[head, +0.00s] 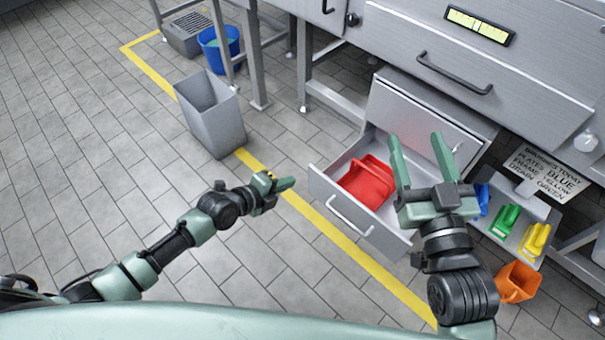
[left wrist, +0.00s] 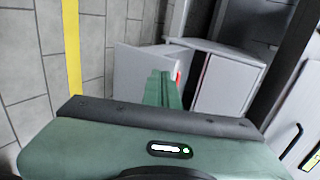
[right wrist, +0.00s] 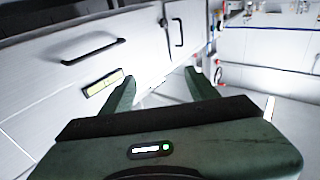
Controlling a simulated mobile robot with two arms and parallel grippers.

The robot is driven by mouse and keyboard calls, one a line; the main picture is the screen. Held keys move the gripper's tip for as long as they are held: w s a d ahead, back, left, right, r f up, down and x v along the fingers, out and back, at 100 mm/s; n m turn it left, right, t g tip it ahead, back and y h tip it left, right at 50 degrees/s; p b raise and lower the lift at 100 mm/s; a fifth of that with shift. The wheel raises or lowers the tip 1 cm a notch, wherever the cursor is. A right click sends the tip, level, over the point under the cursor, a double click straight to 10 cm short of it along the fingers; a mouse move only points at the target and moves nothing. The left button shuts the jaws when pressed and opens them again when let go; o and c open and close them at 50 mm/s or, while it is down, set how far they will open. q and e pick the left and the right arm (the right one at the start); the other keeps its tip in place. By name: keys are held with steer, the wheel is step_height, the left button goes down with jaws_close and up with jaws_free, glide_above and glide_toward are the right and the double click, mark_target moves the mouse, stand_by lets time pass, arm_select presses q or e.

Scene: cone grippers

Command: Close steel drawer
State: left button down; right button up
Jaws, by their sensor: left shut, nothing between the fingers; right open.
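The steel drawer (head: 331,200) is pulled out of its low cabinet (head: 400,98) and stands open, with a red scoop-like object (head: 367,182) inside. The drawer's bar handle (head: 350,216) is on its front. My left gripper (head: 290,182) is shut and empty, left of the drawer front and apart from it.
A grey bin (head: 212,115) stands on the floor left of the drawer. A blue bucket (head: 218,48) is behind it. Tiled floor with a yellow line is clear before the drawer.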

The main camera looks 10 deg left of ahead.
mark_target(310, 170)
arm_select(q)
steer(key=w+d, duration=0.1)
steer(key=w, duration=0.1)
steer(key=w+d+f+b, duration=0.1)
steer(key=w+d, duration=0.1)
steer(key=shift+w+d+f, duration=0.1)
steer(key=shift+w+f, duration=0.1)
steer(key=shift+w, duration=0.05)
steer(key=shift+w+d, duration=0.2)
steer(key=shift+w, duration=0.15)
arm_select(e)
step_height(310, 170, up, 8)
steer(key=s+t+y, duration=0.1)
steer(key=s+t, duration=0.1)
steer(key=t, duration=0.2)
steer(key=shift+s+a+t+y, duration=0.2)
steer(key=shift+s+t+y, duration=0.05)
steer(key=shift+t+y, duration=0.15)
arm_select(q)
steer(key=shift+b, duration=0.3)
arm_select(e)
steer(key=shift+f, duration=0.1)
